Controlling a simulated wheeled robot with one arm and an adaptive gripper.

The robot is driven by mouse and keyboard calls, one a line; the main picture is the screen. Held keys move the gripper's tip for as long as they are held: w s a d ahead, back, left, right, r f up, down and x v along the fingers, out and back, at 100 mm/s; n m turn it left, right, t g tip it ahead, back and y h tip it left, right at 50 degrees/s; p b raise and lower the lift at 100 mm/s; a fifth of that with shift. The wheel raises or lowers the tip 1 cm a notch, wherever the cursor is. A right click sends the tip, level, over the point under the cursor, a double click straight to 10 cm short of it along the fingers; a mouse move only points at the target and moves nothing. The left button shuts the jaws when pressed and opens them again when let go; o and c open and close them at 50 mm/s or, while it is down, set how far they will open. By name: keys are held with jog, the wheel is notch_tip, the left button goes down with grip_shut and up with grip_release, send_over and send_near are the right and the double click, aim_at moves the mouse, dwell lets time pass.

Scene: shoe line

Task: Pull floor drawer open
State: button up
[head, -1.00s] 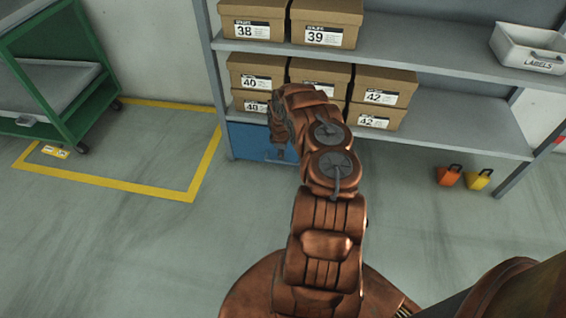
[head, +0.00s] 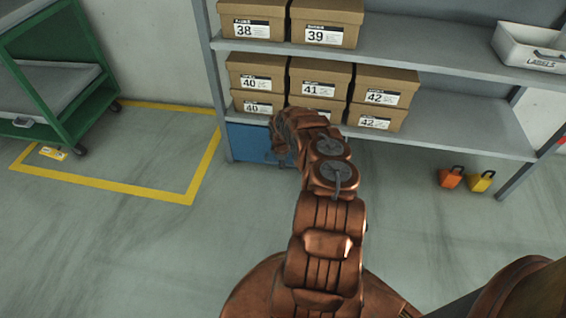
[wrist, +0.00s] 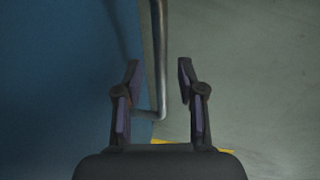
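The blue floor drawer (head: 247,144) sits under the lowest shelf at its left end and looks closed. Its blue front (wrist: 60,80) fills the left of the wrist view. A metal bar handle (wrist: 158,45) stands out from that front. My gripper (wrist: 157,75) is open, with one finger on each side of the handle bar. The left finger is on the drawer side and the right one over the floor. I see a gap on each side of the bar. In the head view my own arm hides the handle and most of the gripper.
Shoe boxes (head: 320,75) fill the shelves (head: 450,136) above the drawer. A green cart (head: 75,60) stands at the left by a yellow floor outline (head: 110,184). Orange (head: 450,178) and yellow (head: 481,181) items sit on the floor at right. The floor before the drawer is clear.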

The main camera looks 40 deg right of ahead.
grip_shut()
dwell(0.3)
dwell(0.4)
